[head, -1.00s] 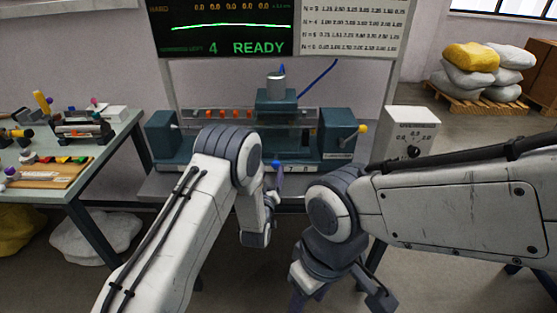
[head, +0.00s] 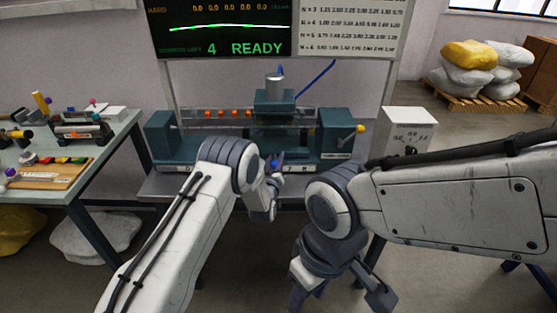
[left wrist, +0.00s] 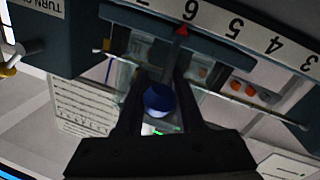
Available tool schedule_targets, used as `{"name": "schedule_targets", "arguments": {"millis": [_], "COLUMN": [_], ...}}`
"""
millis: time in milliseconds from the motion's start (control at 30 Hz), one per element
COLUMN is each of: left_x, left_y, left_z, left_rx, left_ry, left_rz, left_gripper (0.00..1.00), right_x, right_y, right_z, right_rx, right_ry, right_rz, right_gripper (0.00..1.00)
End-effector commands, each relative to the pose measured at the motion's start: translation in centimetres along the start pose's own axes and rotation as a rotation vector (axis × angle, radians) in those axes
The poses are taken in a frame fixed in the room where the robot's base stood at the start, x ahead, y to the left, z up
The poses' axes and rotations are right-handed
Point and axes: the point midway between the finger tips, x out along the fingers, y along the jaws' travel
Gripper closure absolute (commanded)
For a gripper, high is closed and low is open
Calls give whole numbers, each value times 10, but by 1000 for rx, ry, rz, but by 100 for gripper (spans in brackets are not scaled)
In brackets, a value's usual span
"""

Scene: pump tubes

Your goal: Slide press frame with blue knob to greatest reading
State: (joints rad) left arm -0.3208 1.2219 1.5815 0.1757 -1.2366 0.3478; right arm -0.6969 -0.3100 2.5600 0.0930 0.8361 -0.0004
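The teal press frame (head: 275,104) stands near the middle of the bench rig, with a silver cylinder on top. Its blue knob (head: 275,163) is at the front and partly hidden by my left gripper (head: 275,170). In the left wrist view, the blue knob (left wrist: 158,98) lies between the two dark fingers of the left gripper (left wrist: 162,72), which look open; contact cannot be told. A red pointer (left wrist: 181,30) is by the 6 on the white number scale (left wrist: 235,27). My right gripper (head: 342,296) is open and empty, low and away from the rig.
The screen (head: 222,30) shows READY and a green 4. A white box (head: 408,130) with a dial stands right of the rig. A side table (head: 100,150) with tools is at left. Yellow and white sacks (head: 475,65) lie on a pallet at back right.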

Motion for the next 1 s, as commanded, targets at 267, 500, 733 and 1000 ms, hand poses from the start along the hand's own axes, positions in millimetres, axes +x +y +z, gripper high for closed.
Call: {"name": "schedule_targets", "arguments": {"millis": [267, 500, 733, 1000], "left_x": [0, 0, 0, 0], "left_y": [1, 1, 1, 2], "left_z": [0, 0, 0, 0], "left_rx": [0, -1, -1, -1], "left_ry": [0, 0, 0, 0], "left_rz": [3, 4, 5, 5], "left_gripper": [100, 100, 100, 100], "right_x": [0, 0, 0, 0], "right_y": [0, 0, 0, 0], "right_z": [0, 0, 0, 0], "right_rx": [0, 0, 0, 0], "right_ry": [0, 0, 0, 0], "right_rz": [0, 0, 0, 0], "right_gripper": [50, 50, 50, 50]}}
